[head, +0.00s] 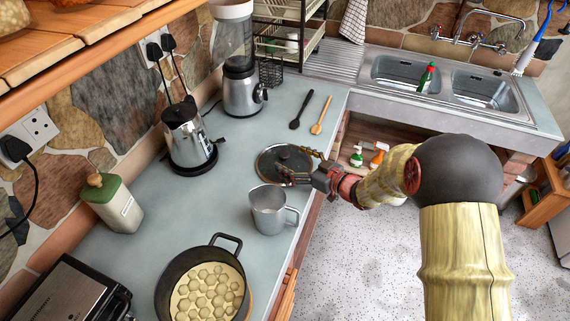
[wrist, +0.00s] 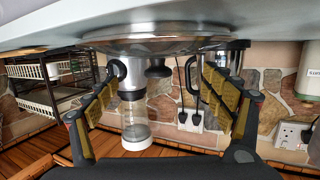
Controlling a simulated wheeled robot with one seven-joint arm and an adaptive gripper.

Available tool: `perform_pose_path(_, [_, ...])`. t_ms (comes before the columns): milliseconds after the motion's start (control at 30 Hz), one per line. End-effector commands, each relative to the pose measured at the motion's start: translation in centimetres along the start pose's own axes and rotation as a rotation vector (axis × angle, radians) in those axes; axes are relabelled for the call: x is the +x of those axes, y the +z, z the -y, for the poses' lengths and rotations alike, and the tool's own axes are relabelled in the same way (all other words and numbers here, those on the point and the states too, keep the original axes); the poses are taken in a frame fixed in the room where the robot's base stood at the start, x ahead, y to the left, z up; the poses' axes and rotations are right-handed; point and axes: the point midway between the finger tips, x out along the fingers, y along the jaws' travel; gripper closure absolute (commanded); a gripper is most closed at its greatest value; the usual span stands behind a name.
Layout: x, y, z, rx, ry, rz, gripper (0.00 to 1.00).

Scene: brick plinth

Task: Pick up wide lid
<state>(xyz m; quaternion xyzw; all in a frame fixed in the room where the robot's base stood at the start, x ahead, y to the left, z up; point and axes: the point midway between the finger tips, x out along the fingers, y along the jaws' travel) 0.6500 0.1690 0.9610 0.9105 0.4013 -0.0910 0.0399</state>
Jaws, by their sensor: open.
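The wide lid (head: 270,160) is a round, dark glass lid with a metal rim, lying flat on the counter beyond the steel mug. My gripper (head: 298,169) is open over the lid's right side. Whether a fingertip touches the lid is unclear.
A steel mug (head: 268,211) stands close in front of the lid. A black pot (head: 168,287) is nearer. A kettle (head: 188,140) and a blender (head: 240,92) stand behind to the left. Two spoons (head: 320,115) lie beyond the lid. The counter's edge is right of it.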

Motion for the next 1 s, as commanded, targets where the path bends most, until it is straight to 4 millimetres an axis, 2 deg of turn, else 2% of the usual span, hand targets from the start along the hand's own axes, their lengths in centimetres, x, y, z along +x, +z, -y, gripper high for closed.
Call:
perform_pose_path(200, [3.3, 0.3, -0.2, -0.002, -0.002, 0.000, 0.17])
perform_pose_path(300, [4.2, 0.2, -0.2, -0.001, -0.001, 0.000, 0.17])
perform_pose_path(533, [4.3, 0.1, -0.3, 0.000, 0.000, 0.000, 0.18])
perform_pose_path(1000, [4.2, 0.1, -0.3, 0.000, 0.001, 0.001, 0.45])
